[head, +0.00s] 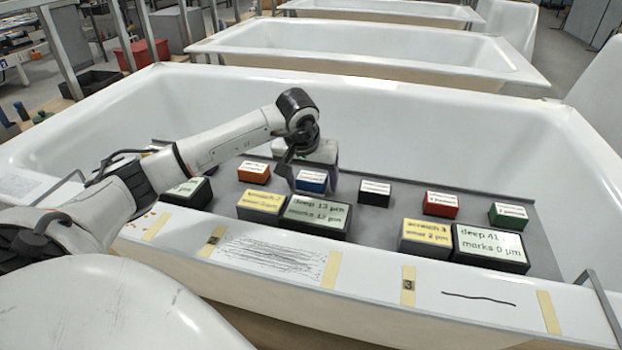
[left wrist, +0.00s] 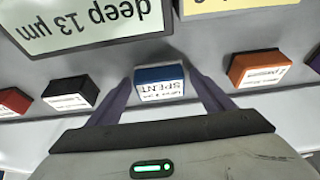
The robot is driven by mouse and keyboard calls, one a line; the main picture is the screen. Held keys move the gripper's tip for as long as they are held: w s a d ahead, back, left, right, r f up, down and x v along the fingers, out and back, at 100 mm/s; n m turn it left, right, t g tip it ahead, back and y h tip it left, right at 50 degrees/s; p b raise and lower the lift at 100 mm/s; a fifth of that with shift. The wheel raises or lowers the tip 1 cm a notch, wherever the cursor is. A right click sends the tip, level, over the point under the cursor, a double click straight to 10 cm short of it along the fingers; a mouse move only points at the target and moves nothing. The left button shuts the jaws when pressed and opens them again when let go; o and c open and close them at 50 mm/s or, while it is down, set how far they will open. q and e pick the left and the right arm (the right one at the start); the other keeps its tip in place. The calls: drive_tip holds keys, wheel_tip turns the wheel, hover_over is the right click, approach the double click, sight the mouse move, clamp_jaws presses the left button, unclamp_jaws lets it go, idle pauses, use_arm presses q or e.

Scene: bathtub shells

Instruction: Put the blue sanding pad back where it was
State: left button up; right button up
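The blue sanding pad (head: 311,181), a small block with a white label, is in the back row on the grey board (head: 405,221) across the bathtub. In the left wrist view, the pad (left wrist: 160,82) is labelled "SPENT". My left gripper (head: 308,172) is above it, pointing down. In the left wrist view, the left gripper (left wrist: 161,76) has one purple finger on each side of the pad, tips very near its sides. I cannot tell whether they press on it. My right gripper is not in view.
An orange block (head: 254,172) and a black block (head: 374,192) flank the pad. Red (head: 440,204) and green (head: 508,215) blocks stand further right. Larger labelled blocks, including "deep 13" (head: 316,214) and "deep 41" (head: 489,246), stand in front. Bare board lies between blocks.

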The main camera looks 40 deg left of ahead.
use_arm(q)
drive_tip(key=shift+r, duration=0.25)
drive_tip(key=p+v, duration=0.1)
drive_tip(key=v, duration=1)
drive_tip(key=shift+r+p, duration=0.3)
drive_tip(key=shift+r, duration=0.1)
drive_tip(key=shift+s, duration=0.15)
idle(0.6)
